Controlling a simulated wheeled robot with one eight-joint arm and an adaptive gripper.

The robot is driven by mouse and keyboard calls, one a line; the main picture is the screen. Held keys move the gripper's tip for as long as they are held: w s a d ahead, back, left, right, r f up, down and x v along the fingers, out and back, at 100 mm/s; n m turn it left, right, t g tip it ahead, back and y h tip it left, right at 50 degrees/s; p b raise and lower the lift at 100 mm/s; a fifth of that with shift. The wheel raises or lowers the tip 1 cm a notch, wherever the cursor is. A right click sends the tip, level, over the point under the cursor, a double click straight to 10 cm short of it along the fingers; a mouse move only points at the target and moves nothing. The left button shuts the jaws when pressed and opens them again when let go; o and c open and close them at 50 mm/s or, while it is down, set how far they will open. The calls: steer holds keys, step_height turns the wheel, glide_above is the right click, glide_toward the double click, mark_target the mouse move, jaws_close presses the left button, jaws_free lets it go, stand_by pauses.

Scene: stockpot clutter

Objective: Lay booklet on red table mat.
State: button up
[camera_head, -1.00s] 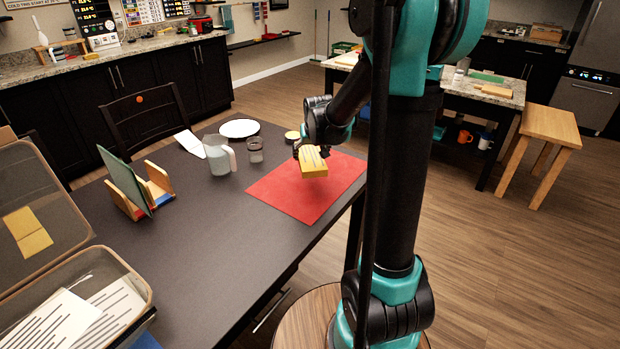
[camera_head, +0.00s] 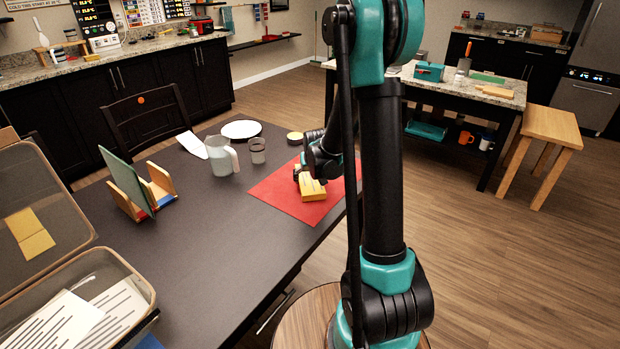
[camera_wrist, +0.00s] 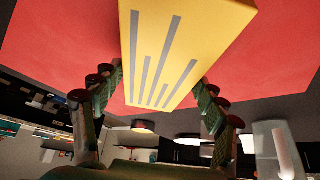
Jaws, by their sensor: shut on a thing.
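The booklet (camera_head: 312,190) is yellow with dark grey stripes on its cover. It is at the red table mat (camera_head: 277,193), over the mat's middle, low and close to the surface; I cannot tell whether it touches. My gripper (camera_head: 298,175) is shut on the booklet's far end. In the wrist view the booklet (camera_wrist: 170,45) runs from between the fingers (camera_wrist: 160,95) toward the top edge, with the red mat (camera_wrist: 60,40) behind it. The gripper and arm hide part of the mat's right side.
A grey pitcher (camera_head: 220,157), a glass (camera_head: 257,152), a white plate (camera_head: 241,129) and a small yellow-topped jar (camera_head: 294,138) stand beyond the mat. A wooden holder with a green board (camera_head: 125,178) and a clear bin (camera_head: 148,290) are at left. The dark table (camera_head: 215,240) is clear between.

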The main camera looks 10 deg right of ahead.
steer(key=shift+f, duration=0.1)
steer(key=o, duration=1.3)
steer(key=shift+c, duration=0.2)
steer(key=v, duration=1.2)
steer(key=s+d+f+g, duration=0.1)
steer(key=s+f, duration=0.2)
steer(key=s, duration=0.9)
steer(key=s+d+f, duration=0.2)
steer(key=s+f, duration=0.1)
steer(key=s, duration=0.9)
steer(key=shift+s+d+f+g, duration=0.2)
steer(key=shift+f+g, duration=0.15)
steer(key=shift+g, duration=0.05)
